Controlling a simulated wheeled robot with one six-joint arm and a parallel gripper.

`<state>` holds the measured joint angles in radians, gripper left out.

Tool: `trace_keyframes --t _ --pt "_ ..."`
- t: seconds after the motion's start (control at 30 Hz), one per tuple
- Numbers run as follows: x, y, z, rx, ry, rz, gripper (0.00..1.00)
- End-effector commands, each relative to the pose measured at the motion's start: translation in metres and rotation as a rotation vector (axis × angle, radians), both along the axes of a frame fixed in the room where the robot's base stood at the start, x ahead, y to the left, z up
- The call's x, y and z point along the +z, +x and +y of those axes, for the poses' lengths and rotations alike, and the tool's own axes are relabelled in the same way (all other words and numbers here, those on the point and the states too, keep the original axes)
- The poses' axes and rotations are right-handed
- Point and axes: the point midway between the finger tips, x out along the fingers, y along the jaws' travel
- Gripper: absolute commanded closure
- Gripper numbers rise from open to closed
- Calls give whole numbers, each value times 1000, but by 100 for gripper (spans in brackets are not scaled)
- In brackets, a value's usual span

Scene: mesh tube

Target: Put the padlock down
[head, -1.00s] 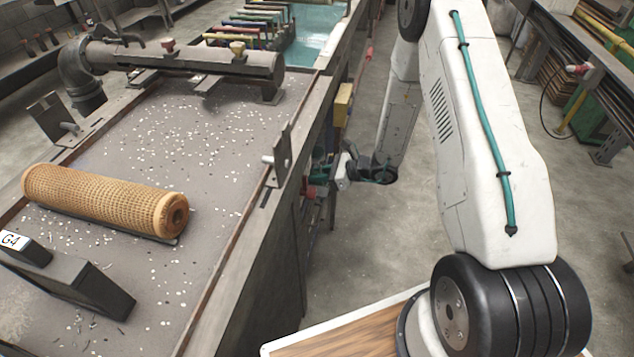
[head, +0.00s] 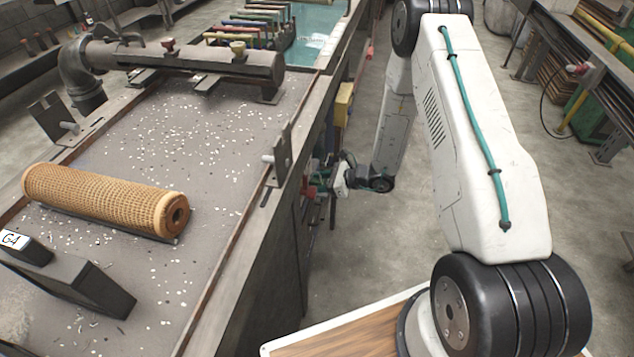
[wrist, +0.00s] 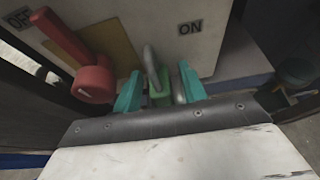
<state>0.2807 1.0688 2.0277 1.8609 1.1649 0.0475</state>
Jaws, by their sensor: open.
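In the wrist view, the padlock (wrist: 160,88) has a green body and a grey shackle, in front of a pale panel (wrist: 200,40) marked OFF and ON. My gripper (wrist: 160,86) has its two teal fingers apart, one on each side of the padlock. I cannot tell whether either finger touches it. The lower part of the padlock is hidden behind my gripper's dark edge. In the head view, my gripper (head: 322,178) is small beside the bench's right side, and the padlock cannot be made out there.
A red lever (wrist: 88,72) is on the panel, left of my gripper. In the head view, a bench (head: 215,225) holds a tan mesh tube (head: 100,200), a dark pipe (head: 185,62) and a block marked G4 (head: 20,245).

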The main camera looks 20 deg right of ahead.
Motion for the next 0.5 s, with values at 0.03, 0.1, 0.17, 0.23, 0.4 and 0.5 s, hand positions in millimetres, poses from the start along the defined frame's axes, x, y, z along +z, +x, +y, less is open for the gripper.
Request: trace_keyframes --t 0.03,0.1,0.17,0.23,0.4,0.5 --pt "3 0 0 0 -1 -1 58" --pt "5 -3 -7 -2 0 -1 58" --pt "9 -7 -14 -4 0 -2 58" --pt "14 -15 -25 -4 0 -1 58" --pt "29 -35 -54 -5 0 -1 58" --pt "36 -45 -69 -4 0 -2 58"
